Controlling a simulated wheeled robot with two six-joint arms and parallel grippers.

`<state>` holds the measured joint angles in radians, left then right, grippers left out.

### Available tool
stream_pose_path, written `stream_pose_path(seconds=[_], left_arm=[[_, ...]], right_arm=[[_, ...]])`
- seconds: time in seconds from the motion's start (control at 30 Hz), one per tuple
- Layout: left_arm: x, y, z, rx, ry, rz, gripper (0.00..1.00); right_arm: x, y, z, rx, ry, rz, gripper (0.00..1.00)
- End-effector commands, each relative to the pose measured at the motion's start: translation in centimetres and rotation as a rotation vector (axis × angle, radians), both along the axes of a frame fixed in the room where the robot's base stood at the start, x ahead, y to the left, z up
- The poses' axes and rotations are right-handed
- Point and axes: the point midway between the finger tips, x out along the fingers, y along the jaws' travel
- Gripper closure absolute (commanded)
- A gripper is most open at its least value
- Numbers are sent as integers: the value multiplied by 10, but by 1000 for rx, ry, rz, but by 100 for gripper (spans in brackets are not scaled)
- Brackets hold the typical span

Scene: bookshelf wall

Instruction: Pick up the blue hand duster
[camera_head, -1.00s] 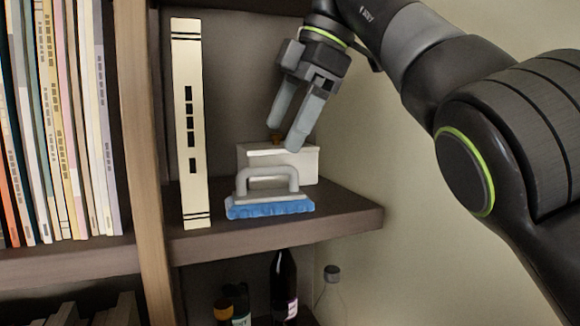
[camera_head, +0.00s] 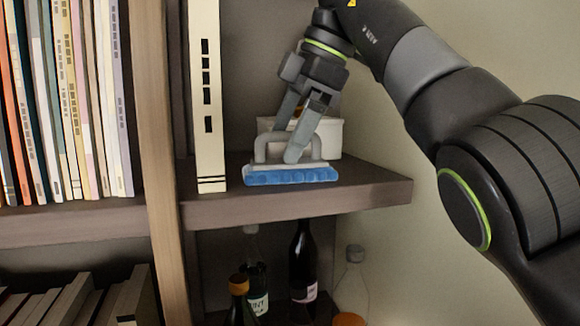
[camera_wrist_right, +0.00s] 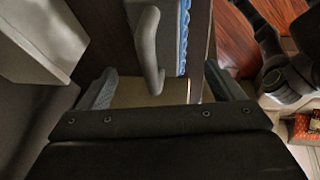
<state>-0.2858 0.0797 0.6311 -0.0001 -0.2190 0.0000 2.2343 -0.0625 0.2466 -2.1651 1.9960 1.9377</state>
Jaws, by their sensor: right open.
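The blue hand duster (camera_head: 290,176) lies flat on the shelf with blue bristles down and its grey loop handle (camera_head: 260,148) up. My right gripper (camera_head: 286,142) is open and points down at the handle from above. In the head view, one finger overlaps the handle. In the right wrist view, the grey handle (camera_wrist_right: 147,45) reaches between my two spread fingers (camera_wrist_right: 160,88), with the blue bristles (camera_wrist_right: 184,35) beside it. The fingers are not closed on it. My left gripper is not in view.
A white box (camera_head: 331,137) stands right behind the duster. A tall cream book (camera_head: 208,110) stands upright to its left. The shelf board (camera_head: 370,190) is bare to the right. Bottles (camera_head: 303,265) stand on the shelf below, and many books (camera_head: 75,100) fill the left bay.

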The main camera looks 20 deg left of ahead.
Motion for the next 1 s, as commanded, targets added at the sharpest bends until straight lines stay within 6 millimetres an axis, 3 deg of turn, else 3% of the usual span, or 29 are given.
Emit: stream_pose_path(seconds=[0.03,0.17,0.43,0.8,1.0], left_arm=[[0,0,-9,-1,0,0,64],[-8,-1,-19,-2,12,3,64],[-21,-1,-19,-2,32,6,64],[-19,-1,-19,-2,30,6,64],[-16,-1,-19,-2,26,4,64]], right_arm=[[-1,5,-13,-1,2,2,12],[-2,14,-30,0,2,2,12],[-2,16,-31,0,0,-1,12],[-2,16,-31,-1,1,-1,61],[-2,16,-31,-1,1,-1,62]])
